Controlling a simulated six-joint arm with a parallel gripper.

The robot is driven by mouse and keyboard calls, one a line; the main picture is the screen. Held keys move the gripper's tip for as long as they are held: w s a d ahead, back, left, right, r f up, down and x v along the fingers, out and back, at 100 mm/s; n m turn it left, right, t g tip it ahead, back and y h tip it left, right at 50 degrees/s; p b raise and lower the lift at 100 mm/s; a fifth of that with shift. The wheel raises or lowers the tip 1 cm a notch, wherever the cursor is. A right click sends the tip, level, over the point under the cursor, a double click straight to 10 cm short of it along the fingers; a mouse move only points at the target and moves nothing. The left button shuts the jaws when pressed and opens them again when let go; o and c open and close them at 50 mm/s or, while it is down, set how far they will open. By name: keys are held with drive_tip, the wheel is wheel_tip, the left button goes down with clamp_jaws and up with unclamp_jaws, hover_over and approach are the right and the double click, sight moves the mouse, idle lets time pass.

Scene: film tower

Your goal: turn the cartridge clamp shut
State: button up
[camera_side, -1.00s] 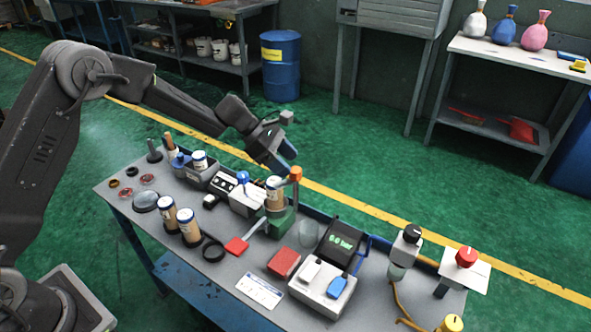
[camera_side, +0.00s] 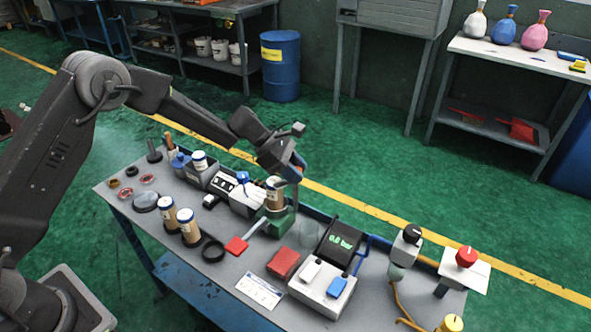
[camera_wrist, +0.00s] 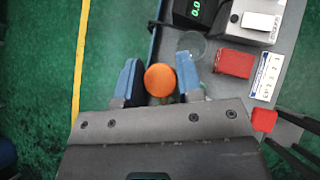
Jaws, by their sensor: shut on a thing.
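The cartridge clamp has a green base (camera_side: 279,222) on the bench, with a tan, white-topped cartridge (camera_side: 273,197) standing upright in it. Its orange knob (camera_wrist: 160,80) sits between my two blue fingers in the wrist view. My gripper (camera_wrist: 158,82) is shut on this knob; in the side view my gripper (camera_side: 293,168) is at the top of the clamp post, just right of the cartridge, and mostly hides the knob. In the wrist view my gripper body hides the cartridge and most of the clamp base.
A red block (camera_side: 283,262), a clear cup (camera_side: 309,233) and a black display (camera_side: 340,240) stand right of the clamp. A red paddle (camera_side: 236,245) lies in front. Two loose cartridges (camera_side: 188,228) and a black ring (camera_side: 213,251) are to the left.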

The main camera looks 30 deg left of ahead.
drive_tip(key=shift+c, duration=1.2)
drive_tip(key=shift+m+g, duration=2.3)
drive_tip(key=shift+m, duration=0.6)
drive_tip(key=o, duration=0.9)
